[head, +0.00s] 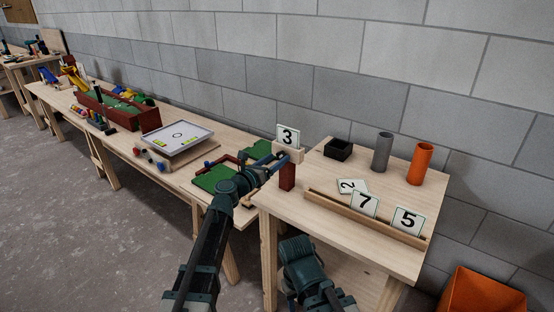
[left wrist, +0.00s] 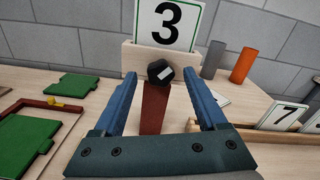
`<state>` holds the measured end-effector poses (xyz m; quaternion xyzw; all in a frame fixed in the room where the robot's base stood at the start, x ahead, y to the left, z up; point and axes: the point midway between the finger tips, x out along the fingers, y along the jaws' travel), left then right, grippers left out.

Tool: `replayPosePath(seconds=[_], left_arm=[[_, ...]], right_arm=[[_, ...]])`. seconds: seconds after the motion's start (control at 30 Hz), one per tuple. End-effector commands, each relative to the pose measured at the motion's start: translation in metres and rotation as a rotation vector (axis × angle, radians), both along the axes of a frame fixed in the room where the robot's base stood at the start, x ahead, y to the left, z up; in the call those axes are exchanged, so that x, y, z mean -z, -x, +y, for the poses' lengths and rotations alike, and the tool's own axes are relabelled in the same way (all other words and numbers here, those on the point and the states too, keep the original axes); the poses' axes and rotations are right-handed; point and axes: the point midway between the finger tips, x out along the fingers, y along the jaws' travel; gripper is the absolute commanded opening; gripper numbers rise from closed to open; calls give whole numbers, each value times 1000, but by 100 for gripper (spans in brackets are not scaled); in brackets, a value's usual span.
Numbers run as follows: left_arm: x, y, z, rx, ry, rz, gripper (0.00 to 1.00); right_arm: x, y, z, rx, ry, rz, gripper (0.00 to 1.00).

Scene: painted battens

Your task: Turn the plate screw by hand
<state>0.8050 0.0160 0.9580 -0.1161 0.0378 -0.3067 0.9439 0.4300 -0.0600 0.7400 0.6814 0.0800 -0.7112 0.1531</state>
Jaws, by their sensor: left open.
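The plate screw, a dark faceted knob with a white mark (left wrist: 158,68), sticks out of the front of a light wooden block (left wrist: 134,57). A white plate with a black 3 (left wrist: 180,20) stands upright in that block; the plate also shows in the head view (head: 288,137). A red-brown post (head: 287,177) is below the block. My left gripper (left wrist: 160,78) is open, its blue fingers on either side of the knob with a gap at each side. In the head view my left gripper (head: 281,157) hides the knob. My right gripper is out of view; only part of that arm shows.
Plates 2 (head: 347,186), 7 (head: 363,204) and 5 (head: 407,220) are at a wooden rail (head: 330,203). A black box (head: 338,149), grey cylinder (head: 382,152) and orange cylinder (head: 421,163) stand behind. Green pads (head: 214,178) lie left. A grey block wall backs the table.

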Motion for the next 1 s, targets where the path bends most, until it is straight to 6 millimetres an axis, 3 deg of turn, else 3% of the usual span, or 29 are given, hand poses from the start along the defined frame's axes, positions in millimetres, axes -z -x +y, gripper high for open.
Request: replayPosePath(seconds=[0.47, 0.87, 1.0], left_arm=[[0, -9, -6, 0, 0, 0, 74], [0, -9, -6, 0, 0, 0, 2], [0, -9, -6, 0, -1, -1, 0]], right_arm=[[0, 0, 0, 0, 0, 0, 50], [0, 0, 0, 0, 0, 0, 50], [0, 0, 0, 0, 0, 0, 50]])
